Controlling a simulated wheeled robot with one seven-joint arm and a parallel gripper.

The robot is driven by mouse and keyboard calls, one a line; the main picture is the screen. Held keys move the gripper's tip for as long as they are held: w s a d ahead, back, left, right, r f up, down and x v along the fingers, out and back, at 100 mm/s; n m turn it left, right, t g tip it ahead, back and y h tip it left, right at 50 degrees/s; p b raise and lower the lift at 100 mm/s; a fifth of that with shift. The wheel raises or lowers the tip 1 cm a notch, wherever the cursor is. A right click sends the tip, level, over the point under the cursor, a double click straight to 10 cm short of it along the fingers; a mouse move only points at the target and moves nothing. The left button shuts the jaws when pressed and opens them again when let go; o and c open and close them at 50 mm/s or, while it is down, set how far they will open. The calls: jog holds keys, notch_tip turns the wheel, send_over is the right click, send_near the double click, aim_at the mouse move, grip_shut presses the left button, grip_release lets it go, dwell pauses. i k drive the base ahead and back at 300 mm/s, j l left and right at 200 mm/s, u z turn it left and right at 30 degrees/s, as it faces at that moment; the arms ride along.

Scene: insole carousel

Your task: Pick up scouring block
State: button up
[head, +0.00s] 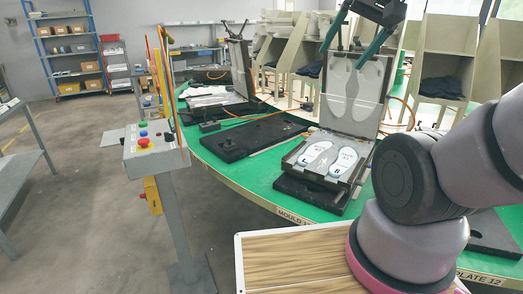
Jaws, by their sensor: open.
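I cannot pick out a scouring block for certain. A small dark block (209,127) lies on the green carousel table near its left edge, too small to identify. My gripper (343,58) is at the top right of centre, with its two teal fingers spread apart and nothing between them. In the picture, it overlaps the raised lid of an open mould (355,95). It appears well to the right of and above the dark block.
Two white insoles (330,155) lie in the open mould's lower half. A flat black plate (252,137) lies left of it on the green table (235,180). A control post (155,148) with buttons stands at the table's left. Grey floor (75,215) is clear there.

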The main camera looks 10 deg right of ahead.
aim_at(230, 146)
jog(key=i+j, duration=0.15)
jog(key=j, duration=0.2)
jog(key=i+j, duration=0.2)
jog(key=j, duration=0.15)
jog(key=i+j, duration=0.15)
jog(key=j, duration=0.2)
jog(key=i+j+z, duration=0.1)
jog(key=j, duration=0.25)
jog(key=i+j, duration=0.4)
jog(key=j, duration=0.35)
